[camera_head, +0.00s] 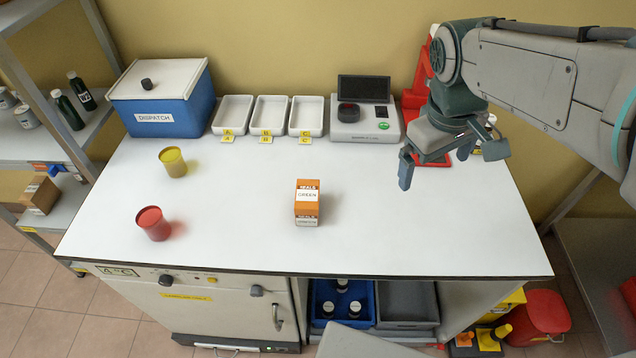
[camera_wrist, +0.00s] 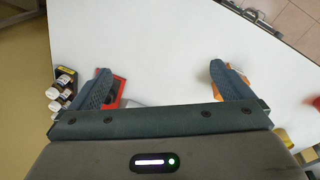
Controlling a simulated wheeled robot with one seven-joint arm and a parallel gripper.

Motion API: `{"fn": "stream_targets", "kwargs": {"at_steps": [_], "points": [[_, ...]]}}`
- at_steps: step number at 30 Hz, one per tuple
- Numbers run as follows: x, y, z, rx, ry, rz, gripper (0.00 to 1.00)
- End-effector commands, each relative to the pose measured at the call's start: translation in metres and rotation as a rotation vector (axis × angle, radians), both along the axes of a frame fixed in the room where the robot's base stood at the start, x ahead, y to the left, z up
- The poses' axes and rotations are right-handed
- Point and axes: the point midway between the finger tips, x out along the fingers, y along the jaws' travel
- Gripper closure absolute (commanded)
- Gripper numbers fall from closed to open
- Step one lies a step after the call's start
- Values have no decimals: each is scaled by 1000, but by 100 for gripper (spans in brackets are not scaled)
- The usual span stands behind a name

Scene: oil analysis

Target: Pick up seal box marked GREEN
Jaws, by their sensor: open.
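The seal box marked GREEN (camera_head: 308,203) is an orange and white carton standing upright on the white worktop, near the middle toward the front. My gripper (camera_head: 432,165) is above the right part of the worktop, to the right of the box and apart from it. In the wrist view my gripper (camera_wrist: 160,85) shows its two fingers spread wide with nothing between them. An orange patch, likely the seal box (camera_wrist: 239,82), shows partly behind the right finger.
A yellow cup (camera_head: 173,162) and a red cup (camera_head: 153,223) stand at left. A blue DISPATCH box (camera_head: 165,105), white trays (camera_head: 270,115) and a scale (camera_head: 365,125) line the back. Red items (camera_head: 420,95) stand behind my gripper. The worktop around the seal box is clear.

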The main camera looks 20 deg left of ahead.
Motion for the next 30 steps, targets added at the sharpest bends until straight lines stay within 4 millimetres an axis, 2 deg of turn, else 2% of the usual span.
{"fn": "stream_targets", "kwargs": {"at_steps": [1,3,5,9,15,18,23,26,30], "points": [[10,24,-12,-31,27,96,0],[20,53,-20,-77,59,223,0],[27,80,-29,-116,85,330,0],[36,145,-56,-210,144,578,0],[28,227,-95,-330,212,865,0],[21,253,-108,-371,235,957,0],[14,273,-120,-406,252,1031,0],[14,272,-131,-413,258,1042,0],[17,262,-156,-413,260,1041,0]]}}
